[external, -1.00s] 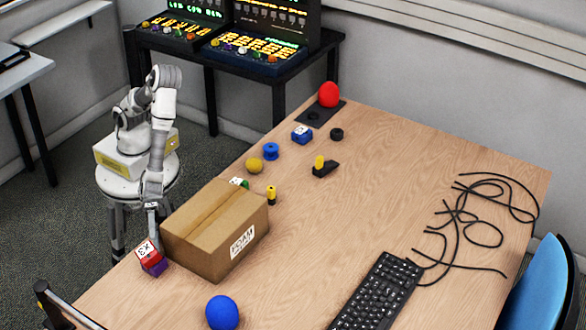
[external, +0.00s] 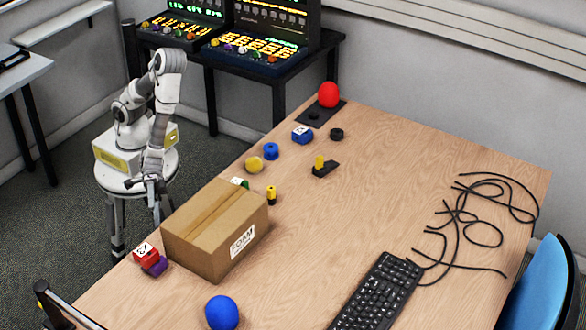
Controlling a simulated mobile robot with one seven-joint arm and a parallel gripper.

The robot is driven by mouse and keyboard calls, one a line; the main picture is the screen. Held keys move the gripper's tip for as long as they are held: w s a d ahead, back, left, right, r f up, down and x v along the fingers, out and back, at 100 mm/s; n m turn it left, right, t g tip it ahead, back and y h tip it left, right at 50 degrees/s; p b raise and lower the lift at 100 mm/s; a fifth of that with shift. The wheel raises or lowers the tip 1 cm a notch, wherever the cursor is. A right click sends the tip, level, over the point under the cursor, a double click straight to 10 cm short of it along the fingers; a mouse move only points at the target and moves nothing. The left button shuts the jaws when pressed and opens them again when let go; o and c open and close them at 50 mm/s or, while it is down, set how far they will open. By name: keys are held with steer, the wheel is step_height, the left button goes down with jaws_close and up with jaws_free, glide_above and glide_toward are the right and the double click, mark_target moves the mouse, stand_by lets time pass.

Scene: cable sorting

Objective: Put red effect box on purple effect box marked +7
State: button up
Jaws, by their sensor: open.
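The red effect box (external: 145,252), with a white label on top, is at the table's left edge beside the cardboard box. The purple effect box (external: 156,267) is right against it, lower and to the right in the picture. The red box sits offset to the left of the purple one. I cannot tell whether it partly rests on it or stands beside it. The +7 mark is not readable. My gripper (external: 152,189) is open and empty, above and behind the two boxes, clear of both.
A large cardboard box (external: 215,232) stands just right of the effect boxes. A blue ball (external: 222,313) lies in front of it. A keyboard (external: 376,292) and cables are farther right.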

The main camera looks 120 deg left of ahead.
steer(key=w+a+m+y, duration=0.1)
steer(key=a, duration=0.1)
steer(key=w+a+m+g+y, duration=0.1)
steer(key=a+m+y, duration=0.1)
steer(key=w+a+r+m+y, duration=0.1)
steer(key=a+m, duration=0.1)
steer(key=shift+w+a, duration=0.25)
steer(key=s+a+r+m+g+y, duration=0.1)
steer(key=s+a+r+g+y, duration=0.25)
steer(key=a, duration=0.55)
steer(key=s+a+r+m+t+y, duration=0.1)
steer(key=s+a+r+y, duration=0.2)
steer(key=a+r+y, duration=0.45)
steer(key=s+a+r+g+h, duration=0.1)
steer(key=s+a, duration=0.1)
steer(key=s, duration=0.5)
steer(key=s+a+r+m+g+h, duration=0.1)
steer(key=s+a+g, duration=0.1)
steer(key=s, duration=0.4)
steer(key=shift+s+a+h, duration=0.3)
steer(key=shift+s+a, duration=0.1)
steer(key=shift+a, duration=0.35)
step_height(320, 180, up, 21)
steer(key=p, duration=2.1)
